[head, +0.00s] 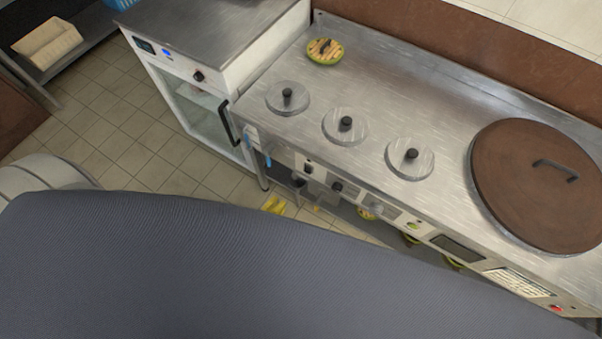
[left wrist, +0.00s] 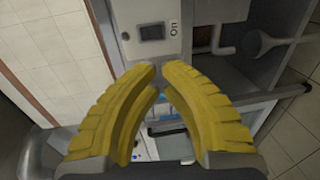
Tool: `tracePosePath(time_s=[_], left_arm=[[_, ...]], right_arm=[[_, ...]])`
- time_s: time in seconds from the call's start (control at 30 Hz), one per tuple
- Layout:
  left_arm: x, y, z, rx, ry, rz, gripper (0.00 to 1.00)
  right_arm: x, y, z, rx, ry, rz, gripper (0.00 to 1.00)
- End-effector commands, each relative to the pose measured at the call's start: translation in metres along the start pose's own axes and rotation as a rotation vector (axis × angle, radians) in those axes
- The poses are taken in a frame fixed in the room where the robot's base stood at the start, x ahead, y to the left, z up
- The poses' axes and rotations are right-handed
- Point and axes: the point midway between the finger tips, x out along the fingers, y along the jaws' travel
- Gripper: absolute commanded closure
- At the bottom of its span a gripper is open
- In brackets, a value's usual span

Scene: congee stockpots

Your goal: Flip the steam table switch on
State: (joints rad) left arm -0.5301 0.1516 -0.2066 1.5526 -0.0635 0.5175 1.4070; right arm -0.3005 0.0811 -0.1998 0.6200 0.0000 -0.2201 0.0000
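The steam table (head: 400,75) is a steel counter with a control panel (head: 390,215) along its front. In the left wrist view, a dark rectangular switch (left wrist: 152,32) sits on a grey panel beside an ON label (left wrist: 174,28). I cannot tell which way it is set. My left gripper (head: 275,204) has yellow fingers and is low in front of the table's left end. In the left wrist view its fingertips (left wrist: 159,72) come together just below the switch in the picture, with nothing seen between them. I cannot tell whether they touch the panel.
Three small round lids (head: 346,127) and a large brown lid (head: 540,185) sit on the counter. A round wooden-topped item (head: 325,51) is at the back. Knobs (head: 337,188) stick out of the front. A glass-door cabinet (head: 200,105) stands left. Tiled floor (head: 130,130) is clear.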

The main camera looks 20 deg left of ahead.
Motion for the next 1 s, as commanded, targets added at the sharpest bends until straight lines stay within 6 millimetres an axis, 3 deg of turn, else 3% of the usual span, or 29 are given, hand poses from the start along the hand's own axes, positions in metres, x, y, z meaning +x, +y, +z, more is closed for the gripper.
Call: tracePosePath(time_s=[0.33,0.8,1.0], left_arm=[[0.015,0.0,0.0,0.0,0.001,0.0,1.0],[0.095,0.0,0.0,0.002,0.001,0.001,1.0],[0.121,0.0,0.0,0.001,0.0,0.0,1.0]], right_arm=[[0.0,-0.001,-0.001,0.001,0.001,-0.001,0.74],[0.0,-0.002,-0.002,0.001,0.002,-0.002,0.74],[0.0,-0.002,-0.002,0.001,0.002,-0.002,0.74]])
